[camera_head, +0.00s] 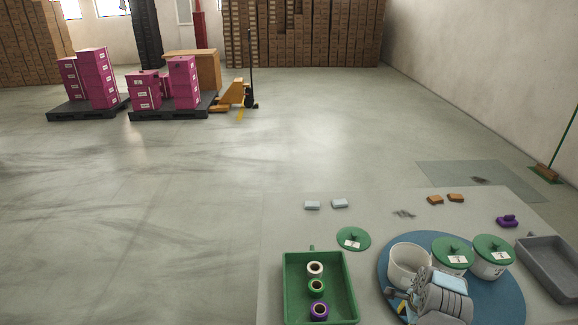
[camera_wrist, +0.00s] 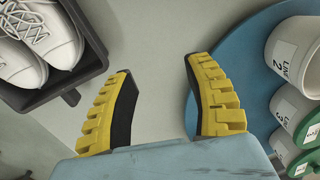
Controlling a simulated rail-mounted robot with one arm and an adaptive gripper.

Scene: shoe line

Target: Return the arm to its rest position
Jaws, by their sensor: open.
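My gripper (camera_wrist: 160,95) is open in the wrist view, with its two yellow-and-black fingers spread wide and nothing between them. Pale table surface shows between the fingers. In the head view my gripper (camera_head: 396,299) is low over the left part of the blue round mat (camera_head: 392,262), in front of an open white pot (camera_head: 408,262). My arm hides part of the mat there. The blue mat also shows at the right of the wrist view (camera_wrist: 235,70), beside the right finger.
Two white pots with green lids (camera_head: 453,252) (camera_head: 492,247) stand on the mat. A loose green lid (camera_head: 352,239) lies near a green tray (camera_head: 345,277) of tape rolls. A grey tray (camera_head: 560,277) is at right. A dark tray (camera_wrist: 91,67) with white shoes (camera_wrist: 60,38) shows in the wrist view.

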